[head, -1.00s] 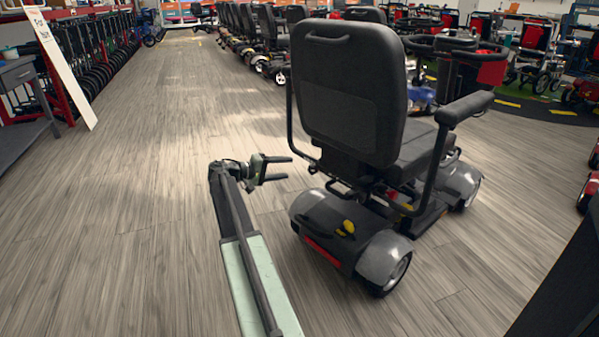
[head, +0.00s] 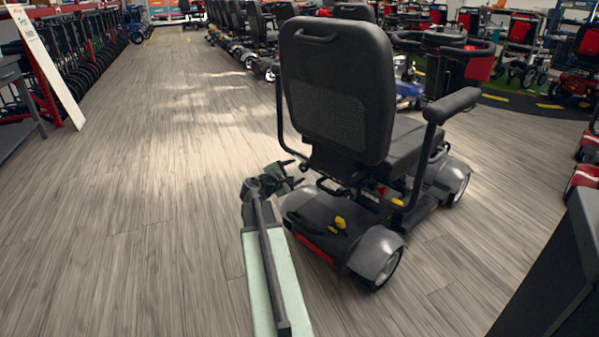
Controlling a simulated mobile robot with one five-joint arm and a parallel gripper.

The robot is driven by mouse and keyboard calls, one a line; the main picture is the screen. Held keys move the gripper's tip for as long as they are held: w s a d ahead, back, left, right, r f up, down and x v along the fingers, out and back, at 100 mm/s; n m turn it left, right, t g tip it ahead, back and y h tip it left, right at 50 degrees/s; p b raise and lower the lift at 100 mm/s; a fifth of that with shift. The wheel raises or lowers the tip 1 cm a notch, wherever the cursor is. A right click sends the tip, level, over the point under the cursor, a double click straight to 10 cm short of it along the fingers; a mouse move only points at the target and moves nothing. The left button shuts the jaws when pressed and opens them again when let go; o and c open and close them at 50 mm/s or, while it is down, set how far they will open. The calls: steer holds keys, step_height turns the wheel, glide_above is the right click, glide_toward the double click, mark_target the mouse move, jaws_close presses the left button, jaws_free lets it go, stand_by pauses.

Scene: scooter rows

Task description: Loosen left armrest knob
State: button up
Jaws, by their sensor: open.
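A dark mobility scooter stands on the wood floor with its seat back (head: 338,95) toward me. The left armrest's dark upright tube (head: 281,115) shows at the left side of the seat. It bends in under the seat near a small dark part (head: 331,187), which I cannot tell for sure is the knob. My gripper (head: 299,173) is open and empty, low at the scooter's left rear. Its fingers point right, toward the area under the seat. Whether they touch anything I cannot tell.
The rear cover with a yellow lever (head: 338,223) and the rear wheel (head: 384,268) lie right of my arm. The right armrest (head: 453,104) sticks out on the far side. Floor on the left (head: 150,200) is clear. A dark panel (head: 560,270) fills the lower right corner.

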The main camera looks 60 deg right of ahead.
steer(key=x, duration=0.4)
steer(key=shift+b, duration=0.3)
steer(key=shift+a, duration=0.1)
jaws_close()
steer(key=shift+r+p, duration=0.2)
steer(key=shift+p, duration=0.2)
steer(key=shift+f+n+g, duration=0.1)
steer(key=shift+n+g, duration=0.2)
steer(key=shift+n, duration=0.3)
jaws_free()
steer(key=p, duration=0.2)
glide_toward(302, 168)
steer(key=shift+d, duration=0.3)
